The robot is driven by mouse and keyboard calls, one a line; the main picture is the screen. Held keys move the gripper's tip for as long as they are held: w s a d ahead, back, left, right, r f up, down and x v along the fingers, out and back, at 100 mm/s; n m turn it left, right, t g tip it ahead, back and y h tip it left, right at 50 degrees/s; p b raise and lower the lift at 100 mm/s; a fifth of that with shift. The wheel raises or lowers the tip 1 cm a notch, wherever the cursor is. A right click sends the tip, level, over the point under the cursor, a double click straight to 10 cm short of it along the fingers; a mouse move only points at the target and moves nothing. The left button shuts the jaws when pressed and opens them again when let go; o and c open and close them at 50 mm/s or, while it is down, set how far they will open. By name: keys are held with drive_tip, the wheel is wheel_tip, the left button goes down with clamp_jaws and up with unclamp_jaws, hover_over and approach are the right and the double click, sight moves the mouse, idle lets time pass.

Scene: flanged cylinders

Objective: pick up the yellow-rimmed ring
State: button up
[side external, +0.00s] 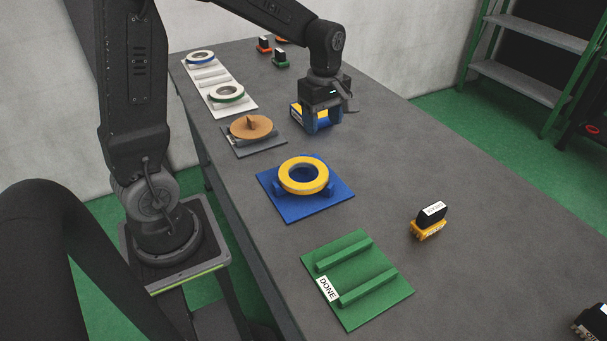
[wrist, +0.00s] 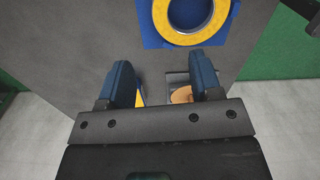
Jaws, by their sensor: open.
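The yellow-rimmed ring (side external: 303,189) lies flat on a blue holder on a blue plate (side external: 290,212), near the middle of the side external view. It also shows at the top of the wrist view (wrist: 186,38), beyond my fingertips. My gripper (side external: 322,127) is open, with its blue fingers pointing down over the table behind the ring in the side external view. In the wrist view its two fingers (wrist: 163,75) stand apart, with no ring between them. The ring is clear of the fingers.
A brown disc (side external: 250,127) sits on a grey plate beside my gripper. A yellow and white block (side external: 296,113) is partly hidden behind the fingers. A green plate (side external: 376,312) marked DONE lies in front. A white tray (side external: 207,75) holds blue and green rings.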

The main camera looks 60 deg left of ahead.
hover_over(319, 165)
drive_tip(key=f, duration=0.7)
drive_tip(key=shift+d, duration=0.3)
drive_tip(key=shift+s+a+f, duration=0.1)
drive_tip(key=shift+a+f, duration=0.05)
drive_tip(key=shift+f, duration=1.2)
drive_tip(key=shift+a+f, duration=0.1)
drive_tip(key=shift+f, duration=1.2)
clamp_jaws()
